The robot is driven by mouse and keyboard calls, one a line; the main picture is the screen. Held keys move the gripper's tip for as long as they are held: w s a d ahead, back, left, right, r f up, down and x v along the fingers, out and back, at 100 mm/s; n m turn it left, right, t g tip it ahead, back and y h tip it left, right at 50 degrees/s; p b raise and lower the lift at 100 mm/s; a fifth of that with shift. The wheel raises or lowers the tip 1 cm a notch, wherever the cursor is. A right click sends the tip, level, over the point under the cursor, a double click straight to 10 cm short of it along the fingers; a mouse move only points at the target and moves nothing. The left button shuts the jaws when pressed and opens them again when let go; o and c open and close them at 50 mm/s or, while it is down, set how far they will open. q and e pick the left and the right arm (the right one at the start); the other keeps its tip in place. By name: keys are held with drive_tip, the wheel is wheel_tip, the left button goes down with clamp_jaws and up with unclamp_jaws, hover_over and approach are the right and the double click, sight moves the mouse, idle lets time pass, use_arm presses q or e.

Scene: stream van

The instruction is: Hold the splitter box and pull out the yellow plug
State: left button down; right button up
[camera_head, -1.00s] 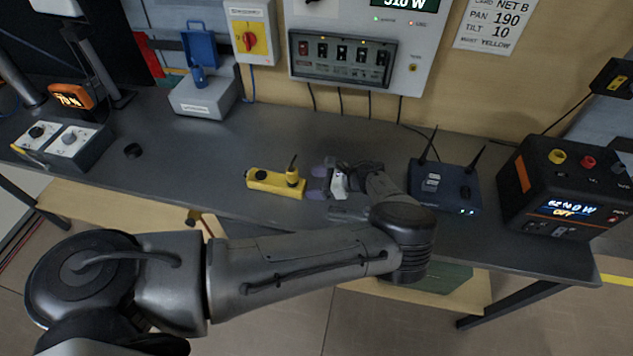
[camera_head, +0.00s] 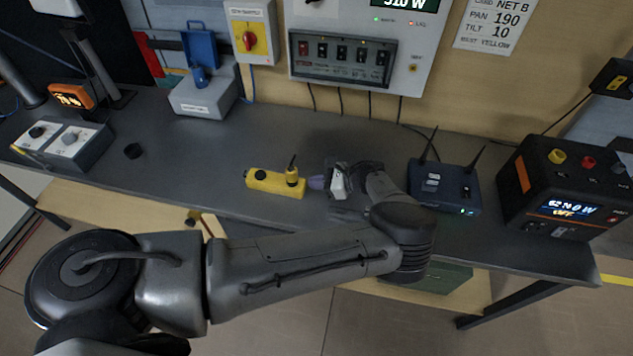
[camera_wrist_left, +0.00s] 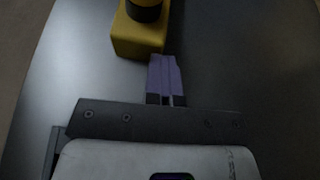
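The splitter box (camera_head: 268,184) is a long yellow block lying on the grey bench top, with a dark round spot near its left end. The yellow plug (camera_head: 292,176) stands upright at its right end, with a short black cord rising from its top. My left gripper (camera_head: 316,182) is just right of that end, pointing at it. Its purple fingers are together with nothing seen between them. In the left wrist view the fingertips (camera_wrist_left: 163,62) are beside the end of the yellow box (camera_wrist_left: 137,40); whether they touch it I cannot tell. My right gripper is not in view.
A blue router (camera_head: 444,190) with two antennas stands right of my left wrist. A black power unit (camera_head: 565,190) is at the far right. The bench behind the splitter box is clear.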

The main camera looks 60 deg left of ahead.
use_arm(q)
drive_tip(key=c, duration=1.8)
unclamp_jaws()
drive_tip(key=o, duration=1.5)
